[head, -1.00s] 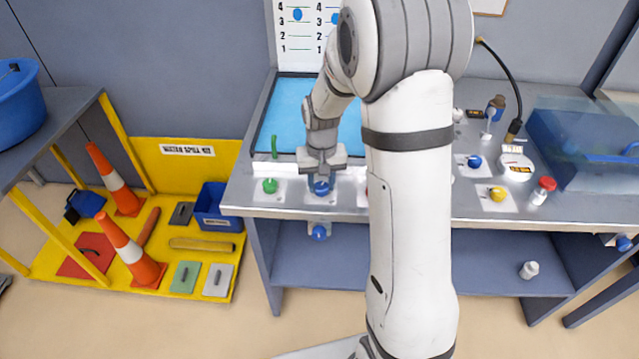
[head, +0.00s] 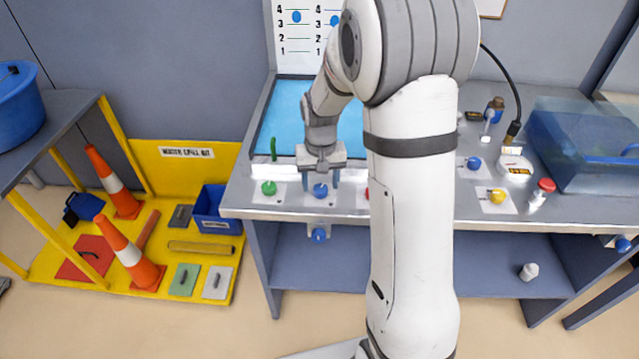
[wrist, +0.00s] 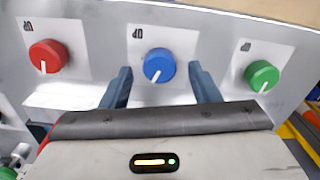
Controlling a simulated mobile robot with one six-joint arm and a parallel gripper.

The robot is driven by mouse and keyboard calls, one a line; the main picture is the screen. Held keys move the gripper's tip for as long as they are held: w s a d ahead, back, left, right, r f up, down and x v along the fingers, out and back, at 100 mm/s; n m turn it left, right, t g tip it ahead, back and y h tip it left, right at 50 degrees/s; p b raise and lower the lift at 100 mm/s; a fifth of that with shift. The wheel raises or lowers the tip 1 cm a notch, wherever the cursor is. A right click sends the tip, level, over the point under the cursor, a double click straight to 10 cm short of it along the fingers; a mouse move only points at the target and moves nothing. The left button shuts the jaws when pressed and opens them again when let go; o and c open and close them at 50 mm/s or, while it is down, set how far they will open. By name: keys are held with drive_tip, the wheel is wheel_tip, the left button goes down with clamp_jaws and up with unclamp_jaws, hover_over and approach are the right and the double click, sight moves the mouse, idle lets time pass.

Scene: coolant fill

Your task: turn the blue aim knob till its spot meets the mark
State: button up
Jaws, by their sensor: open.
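The blue knob (head: 320,190) sits on a white plate at the bench's front edge, between a green knob (head: 269,187) and a partly hidden red knob. In the wrist view the blue knob (wrist: 159,66) has a white pointer line slanting down and slightly left. My gripper (head: 322,178) is open above it, with nothing held. In the wrist view its fingers appear on either side of the blue knob, apart from it. A white board (head: 296,45) behind carries numbers and blue dots (head: 296,17); which spot and mark belong to this knob I cannot tell.
The red knob (wrist: 48,56) and green knob (wrist: 262,75) flank closely in the wrist view. Another blue knob (head: 319,235) is below the bench edge. A blue basin (head: 285,112) lies behind. My arm hides the bench's middle.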

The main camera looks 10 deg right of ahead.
sight(321, 188)
wheel_tip(321, 188, up, 7)
drive_tip(key=shift+f, duration=0.2)
idle(0.4)
drive_tip(key=shift+s+r, duration=0.15)
drive_tip(key=s+r+t, duration=0.1)
drive_tip(key=s+r, duration=0.2)
drive_tip(key=s, duration=0.7)
drive_tip(key=s+r+n+t, duration=0.1)
drive_tip(key=s+r, duration=0.2)
drive_tip(key=s, duration=0.8)
drive_tip(key=shift+s+r+t, duration=0.2)
drive_tip(key=shift+r+t, duration=0.1)
drive_tip(key=shift+t, duration=0.1)
